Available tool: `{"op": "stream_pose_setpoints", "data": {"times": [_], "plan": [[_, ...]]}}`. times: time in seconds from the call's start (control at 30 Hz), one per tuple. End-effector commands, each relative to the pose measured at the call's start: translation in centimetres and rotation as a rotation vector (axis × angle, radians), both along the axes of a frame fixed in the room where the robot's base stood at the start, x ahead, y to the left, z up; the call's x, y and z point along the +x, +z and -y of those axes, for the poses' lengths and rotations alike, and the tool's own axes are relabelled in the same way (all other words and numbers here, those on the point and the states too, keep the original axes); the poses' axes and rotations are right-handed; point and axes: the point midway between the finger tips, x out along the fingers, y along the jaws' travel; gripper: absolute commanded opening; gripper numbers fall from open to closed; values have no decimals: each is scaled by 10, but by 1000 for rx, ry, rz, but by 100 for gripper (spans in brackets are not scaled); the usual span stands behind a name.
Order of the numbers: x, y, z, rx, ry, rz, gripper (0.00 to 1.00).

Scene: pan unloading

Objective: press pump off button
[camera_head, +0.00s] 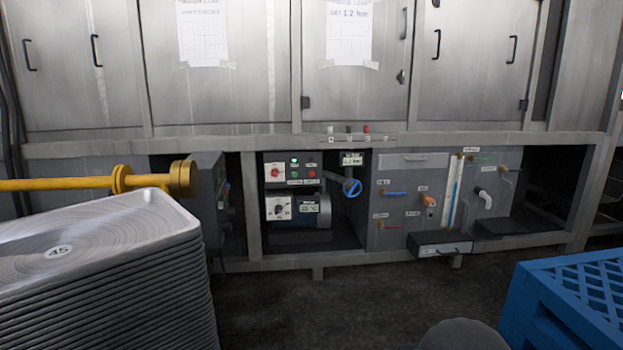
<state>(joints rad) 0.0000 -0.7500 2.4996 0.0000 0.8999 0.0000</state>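A control panel (290,183) sits in an open bay of the steel machine, left of centre. Its upper part has a red rotary switch (275,172), a lit green lamp (294,161), a green button (294,174) and a red button (311,173). The labels under them are too small to read, so I cannot tell which one is the pump off button. Below are a white dial (279,208) and a small display (308,208) reading about 25 °C. My gripper is not in view, and nothing stands in front of the panel.
A tall stack of metal trays (110,270) fills the lower left, under a yellow pipe (70,184). A blue crate (570,300) stands at lower right.

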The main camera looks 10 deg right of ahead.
Motion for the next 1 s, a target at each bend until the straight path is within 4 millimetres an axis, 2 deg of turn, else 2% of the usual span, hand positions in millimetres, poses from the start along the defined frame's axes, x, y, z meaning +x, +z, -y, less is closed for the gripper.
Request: {"op": "stream_pose_setpoints", "data": {"times": [0.27, 0.3, 0.4, 0.47, 1.0], "plan": [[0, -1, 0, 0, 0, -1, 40], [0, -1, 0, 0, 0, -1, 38], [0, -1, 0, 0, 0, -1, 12], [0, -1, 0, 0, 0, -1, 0], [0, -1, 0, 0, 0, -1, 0]]}}
